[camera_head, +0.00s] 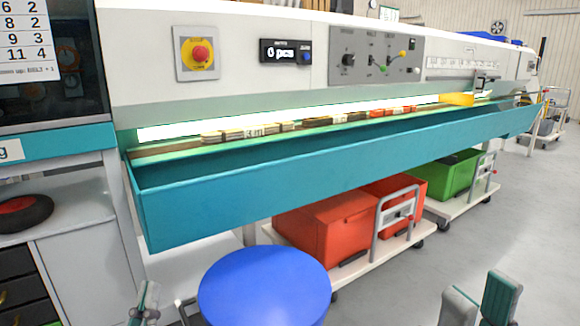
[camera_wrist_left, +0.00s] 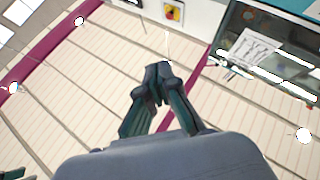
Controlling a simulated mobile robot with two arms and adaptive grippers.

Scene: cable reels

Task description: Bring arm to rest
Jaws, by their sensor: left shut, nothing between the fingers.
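My left gripper (camera_head: 146,302) shows at the bottom left edge of the head view, low and left of the blue round top. In the left wrist view its fingers (camera_wrist_left: 158,72) meet at the tips, with nothing between them. My right gripper (camera_head: 479,299) is at the bottom right of the head view, its two grey-green fingers apart and nothing visible between them. It is over the grey floor, away from the machine.
A long machine with a teal trough (camera_head: 300,160) runs across the view. A blue round top (camera_head: 264,285) stands in front, between my grippers. Red crates (camera_head: 330,225) and a green crate (camera_head: 452,175) sit on trolleys below.

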